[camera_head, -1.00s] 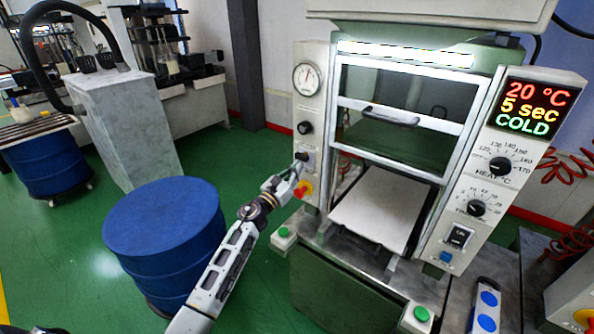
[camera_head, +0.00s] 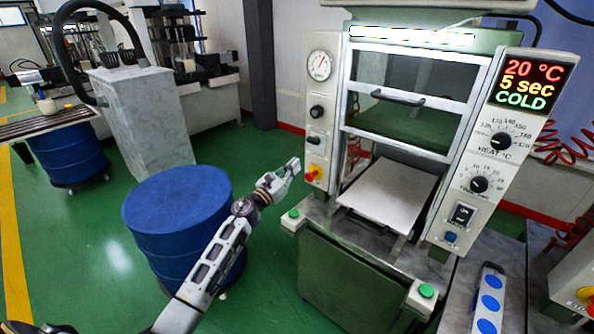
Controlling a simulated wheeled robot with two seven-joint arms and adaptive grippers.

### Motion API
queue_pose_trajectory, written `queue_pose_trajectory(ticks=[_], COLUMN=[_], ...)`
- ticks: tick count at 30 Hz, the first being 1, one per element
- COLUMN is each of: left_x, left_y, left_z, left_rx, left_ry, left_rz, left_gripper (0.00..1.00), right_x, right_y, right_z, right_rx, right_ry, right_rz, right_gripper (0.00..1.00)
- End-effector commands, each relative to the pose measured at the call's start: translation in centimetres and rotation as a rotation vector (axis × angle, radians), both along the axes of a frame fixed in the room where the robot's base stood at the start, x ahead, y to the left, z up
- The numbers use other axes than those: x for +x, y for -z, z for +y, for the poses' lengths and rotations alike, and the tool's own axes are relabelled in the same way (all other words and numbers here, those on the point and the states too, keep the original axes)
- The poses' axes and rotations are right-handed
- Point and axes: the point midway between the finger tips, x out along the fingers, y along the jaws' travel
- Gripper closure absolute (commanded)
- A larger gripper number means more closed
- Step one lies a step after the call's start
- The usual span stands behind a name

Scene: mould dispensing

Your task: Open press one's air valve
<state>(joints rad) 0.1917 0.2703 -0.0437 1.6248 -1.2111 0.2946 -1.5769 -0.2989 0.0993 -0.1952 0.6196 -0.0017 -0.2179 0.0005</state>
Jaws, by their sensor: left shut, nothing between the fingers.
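Press one (camera_head: 360,270) stands at centre right with a narrow white panel on its left side. That panel carries a round gauge (camera_head: 320,65), a black knob (camera_head: 317,112), a small dark valve lever (camera_head: 315,140) and a red and yellow emergency button (camera_head: 312,173). The lever looks roughly level, but it is too small to read its setting for sure. My left gripper (camera_head: 293,167) is shut and empty, just left of the panel, below the lever and near the button's height. It appears apart from the lever. My right gripper is not in view.
A blue drum (camera_head: 180,205) stands beneath and behind my left arm. The press has a light plate (camera_head: 390,192), a glass door with a handle (camera_head: 397,97) and a display (camera_head: 530,83) reading 20 °C, 5 sec, COLD. Green floor lies open at left.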

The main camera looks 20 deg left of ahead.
Motion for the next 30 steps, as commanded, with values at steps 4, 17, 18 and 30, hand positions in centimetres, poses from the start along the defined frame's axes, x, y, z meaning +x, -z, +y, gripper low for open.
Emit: queue_pose_trajectory(ticks=[4, 17, 18, 30], left_x=[0.0, 0.0, 0.0, 0.0], left_y=[0.3, 0.3, 0.3, 0.3], left_z=[0.5, 0.6, 0.6, 0.6], left_rx=[0.0, 0.0, 0.0, -0.054], left_ry=[0.001, 0.002, 0.002, 0.016], left_rz=[0.0, 0.0, 0.0, 0.021], left_gripper=[1.0, 1.0, 1.0, 1.0], right_x=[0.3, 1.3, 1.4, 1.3], right_y=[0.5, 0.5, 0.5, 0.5], right_z=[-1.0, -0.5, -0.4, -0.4], right_rx=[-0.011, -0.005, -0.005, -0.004], right_ry=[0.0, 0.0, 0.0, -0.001], right_rz=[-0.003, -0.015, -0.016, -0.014], right_gripper=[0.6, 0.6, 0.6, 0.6])
